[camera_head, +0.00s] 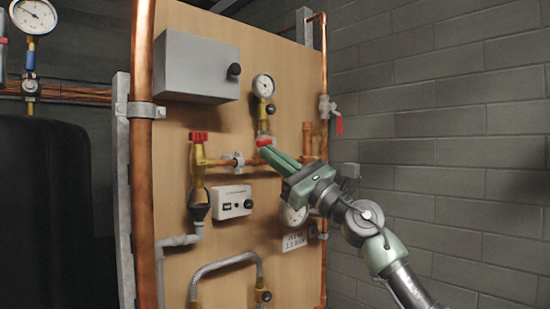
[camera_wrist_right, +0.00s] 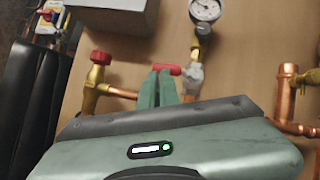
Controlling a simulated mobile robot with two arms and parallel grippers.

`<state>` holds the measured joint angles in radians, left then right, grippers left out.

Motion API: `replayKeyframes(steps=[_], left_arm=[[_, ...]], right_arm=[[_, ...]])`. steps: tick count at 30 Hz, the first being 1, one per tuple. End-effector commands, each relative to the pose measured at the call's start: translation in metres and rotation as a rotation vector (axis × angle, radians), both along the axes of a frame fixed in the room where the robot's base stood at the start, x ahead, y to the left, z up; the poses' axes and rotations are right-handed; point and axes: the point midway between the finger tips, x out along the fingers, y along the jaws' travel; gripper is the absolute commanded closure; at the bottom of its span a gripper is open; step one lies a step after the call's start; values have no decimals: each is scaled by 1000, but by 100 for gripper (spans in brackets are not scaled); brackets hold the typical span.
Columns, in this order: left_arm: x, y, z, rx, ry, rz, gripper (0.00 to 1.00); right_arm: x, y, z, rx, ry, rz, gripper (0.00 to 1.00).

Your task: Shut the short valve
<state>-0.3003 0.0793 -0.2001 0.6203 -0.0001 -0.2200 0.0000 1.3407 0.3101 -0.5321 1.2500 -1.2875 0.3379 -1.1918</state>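A short valve with a red handle (camera_head: 264,142) sits on the pipework at the middle of the wooden board, below a gauge. In the right wrist view the red handle (camera_wrist_right: 168,70) lies sideways just beyond my fingertips. My right gripper (camera_head: 272,152) reaches in from the right, with its green fingers close together and their tips at the handle. In the wrist view the right gripper (camera_wrist_right: 160,76) looks shut, with nothing visible between the fingers. Whether the tips touch the handle cannot be told. The fingers hide part of the valve body. My left gripper is not in view.
A gauge (camera_head: 263,86) is above the valve and a grey box (camera_head: 196,68) at upper left. A red round knob (camera_head: 198,136) tops a brass valve to the left. Another red-handled valve (camera_head: 339,125) is on the right pipe. A small white control box (camera_head: 232,202) sits below.

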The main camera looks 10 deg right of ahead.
Motion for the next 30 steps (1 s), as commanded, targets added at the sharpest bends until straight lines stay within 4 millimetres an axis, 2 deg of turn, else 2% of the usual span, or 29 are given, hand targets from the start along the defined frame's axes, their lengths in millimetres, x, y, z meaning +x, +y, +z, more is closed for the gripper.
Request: replayKeyframes(steps=[16, 30], left_arm=[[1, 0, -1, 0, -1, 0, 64], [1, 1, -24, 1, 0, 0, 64]], right_arm=[[-3, 2, -1, -3, -3, 5, 100], [-38, -47, -38, 1, -1, 0, 100]])
